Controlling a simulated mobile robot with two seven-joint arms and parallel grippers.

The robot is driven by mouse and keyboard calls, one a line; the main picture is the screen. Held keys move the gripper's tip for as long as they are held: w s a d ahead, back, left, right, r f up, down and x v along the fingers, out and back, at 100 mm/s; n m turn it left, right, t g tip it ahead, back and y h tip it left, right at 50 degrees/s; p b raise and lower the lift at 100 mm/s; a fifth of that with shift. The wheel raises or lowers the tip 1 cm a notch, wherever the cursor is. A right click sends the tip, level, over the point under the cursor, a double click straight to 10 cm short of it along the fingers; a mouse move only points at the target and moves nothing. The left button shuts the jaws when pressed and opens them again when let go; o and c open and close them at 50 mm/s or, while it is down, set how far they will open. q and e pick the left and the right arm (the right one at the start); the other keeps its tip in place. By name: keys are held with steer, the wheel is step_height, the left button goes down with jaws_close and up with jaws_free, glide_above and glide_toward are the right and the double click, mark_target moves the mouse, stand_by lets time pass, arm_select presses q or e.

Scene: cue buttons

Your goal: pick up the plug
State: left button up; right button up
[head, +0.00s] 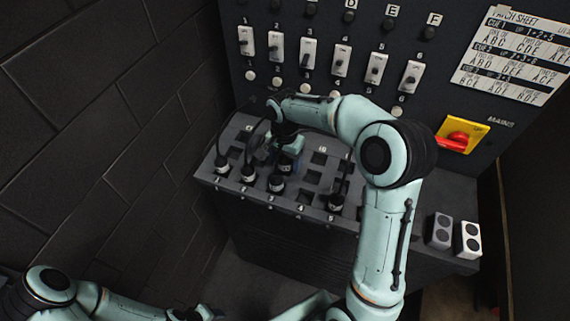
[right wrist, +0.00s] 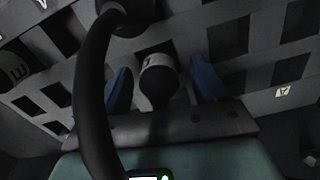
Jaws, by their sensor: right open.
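In the right wrist view, a plug (right wrist: 158,82) with a dark end and a pale marked collar sits between the two blue fingertips of my right gripper (right wrist: 163,86). The fingers are open, one on each side, with a gap to the plug. In the head view, my right gripper (head: 285,160) reaches down over the socket panel (head: 310,215), close to a black plug (head: 278,183) in the front row. My arm and gripper partly hide the sockets there. I cannot tell from the head view which plug is between the fingers. My left gripper's fingers do not show.
Other cabled plugs stand at the left (head: 222,166), beside it (head: 248,174) and at the right (head: 336,201). A black cable (right wrist: 92,90) crosses the right wrist view. Behind are a switch panel (head: 260,75) and a red-yellow mains switch (head: 459,136). A dark brick wall (head: 90,110) bounds the left.

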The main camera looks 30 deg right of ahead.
steer(key=shift+s, duration=0.1)
steer(key=shift+c, duration=0.7)
steer(key=c, duration=1.1)
steer(key=shift+o, duration=0.2)
steer(key=shift+r, duration=0.1)
steer(key=shift+r, duration=0.6)
step_height(320, 180, up, 19)
steer(key=shift+f, duration=0.15)
steer(key=shift+r, duration=2.8)
